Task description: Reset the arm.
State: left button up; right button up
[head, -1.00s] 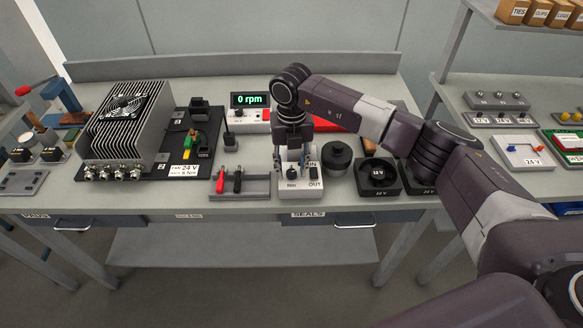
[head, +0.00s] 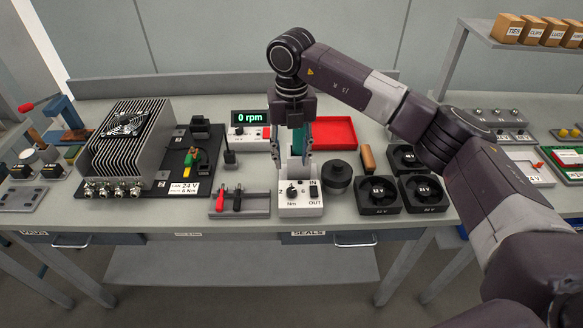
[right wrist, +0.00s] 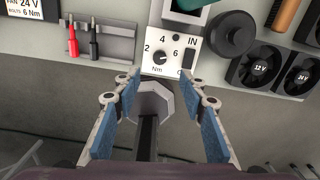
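My right gripper (head: 294,166) hangs from the right arm above the small white dial box (head: 300,199) on the bench. Its two fingers are spread apart with nothing gripped between them. A teal upright handle (head: 300,138) shows behind the fingers and appears to stand at the back of the box. In the right wrist view, the blue-padded fingers are wide apart. The dial box (right wrist: 170,58) lies beyond their tips. A grey many-sided piece on a dark bar shows between them; I cannot tell what it is. My left gripper is out of view.
A finned fan unit (head: 135,140) stands at left. A rack with red and black probes (head: 240,202), a black round knob (head: 338,175), several black fans (head: 379,193) and a red tray (head: 333,132) surround the box. A display (head: 251,117) reads 0 rpm.

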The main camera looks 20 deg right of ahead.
jog(key=shift+r, duration=0.3)
